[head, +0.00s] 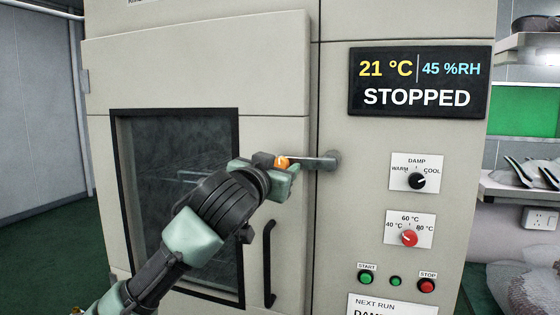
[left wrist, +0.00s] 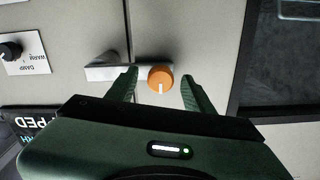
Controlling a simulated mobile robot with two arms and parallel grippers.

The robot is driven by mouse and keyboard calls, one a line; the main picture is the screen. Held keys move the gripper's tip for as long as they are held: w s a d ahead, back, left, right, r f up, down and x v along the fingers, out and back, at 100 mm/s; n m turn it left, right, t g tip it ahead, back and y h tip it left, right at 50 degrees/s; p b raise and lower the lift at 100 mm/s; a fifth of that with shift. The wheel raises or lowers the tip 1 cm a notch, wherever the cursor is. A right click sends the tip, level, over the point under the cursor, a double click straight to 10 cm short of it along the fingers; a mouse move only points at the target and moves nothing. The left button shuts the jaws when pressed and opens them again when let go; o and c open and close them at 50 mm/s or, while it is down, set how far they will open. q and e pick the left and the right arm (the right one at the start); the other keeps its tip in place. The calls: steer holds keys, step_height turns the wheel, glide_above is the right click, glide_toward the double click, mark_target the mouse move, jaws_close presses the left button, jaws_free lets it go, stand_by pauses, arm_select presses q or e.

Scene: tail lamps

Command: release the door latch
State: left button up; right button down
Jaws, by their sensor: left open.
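The door latch (head: 322,162) is a grey metal lever on the cabinet front, beside the door's right edge, with an orange knob (head: 283,162) at its left end. In the left wrist view the orange knob (left wrist: 160,79) has a white mark, and the grey lever (left wrist: 108,72) runs left from it. My left gripper (head: 287,166) is at the knob. In the left wrist view its fingers (left wrist: 160,88) are open, one on each side of the knob, with a gap showing around it. The cabinet door (head: 200,70) looks shut. My right gripper is not in view.
A black vertical handle (head: 268,265) is on the door below my left gripper, near the dark window (head: 150,150). Right of the latch are a display (head: 420,82) reading STOPPED, a black dial (head: 417,181), a red dial (head: 409,238) and buttons. Shelves (head: 520,190) stand far right.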

arm_select(q)
steer(key=shift+w+d, duration=0.25)
steer(key=shift+w, duration=0.45)
jaws_close()
stand_by(1.0)
